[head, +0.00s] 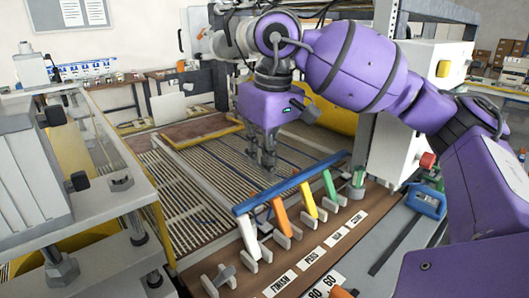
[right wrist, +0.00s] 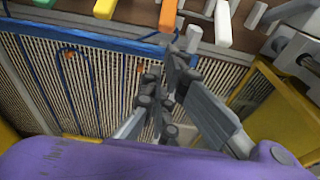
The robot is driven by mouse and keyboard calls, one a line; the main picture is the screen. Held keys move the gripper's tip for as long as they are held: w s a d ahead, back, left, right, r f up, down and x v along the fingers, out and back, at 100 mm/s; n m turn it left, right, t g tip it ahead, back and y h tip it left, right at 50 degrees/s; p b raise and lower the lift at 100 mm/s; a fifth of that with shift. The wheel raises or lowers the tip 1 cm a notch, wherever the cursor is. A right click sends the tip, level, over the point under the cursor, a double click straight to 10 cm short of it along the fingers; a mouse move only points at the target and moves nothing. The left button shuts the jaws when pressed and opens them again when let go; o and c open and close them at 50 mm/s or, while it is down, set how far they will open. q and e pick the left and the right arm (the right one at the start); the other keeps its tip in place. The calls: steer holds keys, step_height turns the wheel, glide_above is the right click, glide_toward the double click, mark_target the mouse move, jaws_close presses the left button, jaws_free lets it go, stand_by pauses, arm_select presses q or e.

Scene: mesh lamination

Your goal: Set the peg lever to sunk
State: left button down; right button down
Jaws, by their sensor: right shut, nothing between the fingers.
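A row of levers stands along the brown control board (head: 200,260) in the head view: white (head: 247,235), orange (head: 281,215), yellow (head: 309,202) and green (head: 329,185). All tilt toward the slatted bed. The label PEGS (head: 313,257) lies nearest the orange lever, which seems to be the peg lever. In the right wrist view the orange lever (right wrist: 168,15) shows at the top edge, with the white lever (right wrist: 222,22) right of it. My right gripper (head: 262,162) is shut and empty above the slatted bed (head: 190,190), beyond the levers and apart from them. My left gripper is not in view.
A blue bar (head: 292,184) runs between the levers and the bed. A grey machine (head: 40,160) stands at the left. A white cabinet (head: 395,135) with a red knob (head: 428,160) stands at the right. A blue-handled item (head: 428,200) lies on the right bench.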

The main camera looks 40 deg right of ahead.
steer(key=f, duration=0.5)
steer(key=shift+w, duration=0.4)
steer(key=shift+f, duration=0.3)
steer(key=shift+w, duration=0.1)
